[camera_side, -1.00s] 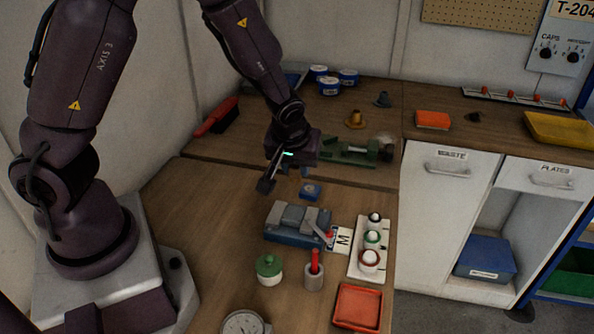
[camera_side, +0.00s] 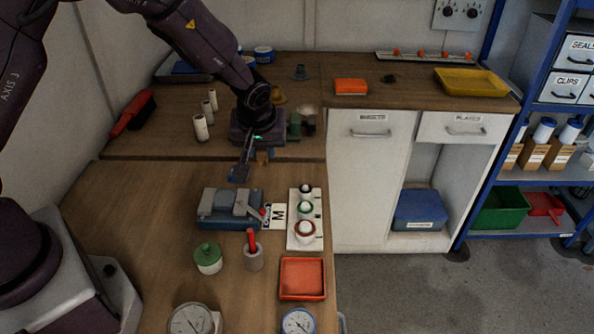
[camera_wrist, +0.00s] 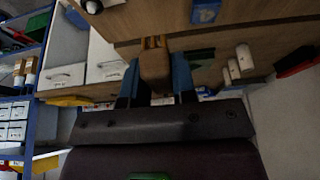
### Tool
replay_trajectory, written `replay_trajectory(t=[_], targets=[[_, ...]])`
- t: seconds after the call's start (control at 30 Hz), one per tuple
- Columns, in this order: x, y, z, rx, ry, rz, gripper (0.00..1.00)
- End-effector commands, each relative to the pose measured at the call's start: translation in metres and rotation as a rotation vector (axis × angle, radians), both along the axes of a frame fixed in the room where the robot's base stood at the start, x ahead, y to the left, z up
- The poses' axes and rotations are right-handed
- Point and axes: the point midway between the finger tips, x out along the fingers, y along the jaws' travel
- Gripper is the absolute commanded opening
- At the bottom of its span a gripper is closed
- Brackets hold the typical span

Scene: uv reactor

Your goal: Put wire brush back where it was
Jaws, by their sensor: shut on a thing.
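My gripper (camera_side: 252,166) hangs above the bench, behind the blue-grey clamp device, its fingers pointing down. In the wrist view its two blue fingers (camera_wrist: 155,72) are shut on a brown, wood-like piece, which I take to be the wire brush (camera_wrist: 155,62). Its far end shows small slots; the bristles cannot be made out. In the side view only a small brown patch of it (camera_side: 263,156) shows beside a finger. A red-handled brush with dark bristles (camera_side: 131,114) lies apart at the back left.
The clamp device (camera_side: 229,205), a white tray with round items (camera_side: 291,237), a green-lidded jar (camera_side: 208,258), a grey holder with a red tool (camera_side: 253,256) and a red tray (camera_side: 302,279) stand in front. White cylinders (camera_side: 201,128) stand behind, left. The left bench is clear.

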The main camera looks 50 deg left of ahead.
Motion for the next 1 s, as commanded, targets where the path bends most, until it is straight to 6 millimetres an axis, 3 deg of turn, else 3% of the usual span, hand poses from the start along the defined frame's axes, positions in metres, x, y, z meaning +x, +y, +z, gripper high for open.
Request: replay_trajectory(t=[0.3,0.5,0.83,1.0], targets=[[0.071,0.002,-0.035,0.001,0.003,0.001,0.03],[0.1,0.002,-0.073,0.002,0.003,0.0,0.03],[0.117,0.001,-0.092,0.0,0.001,0.0,0.03],[0.116,0.001,-0.117,0.001,0.002,0.001,0.03]])
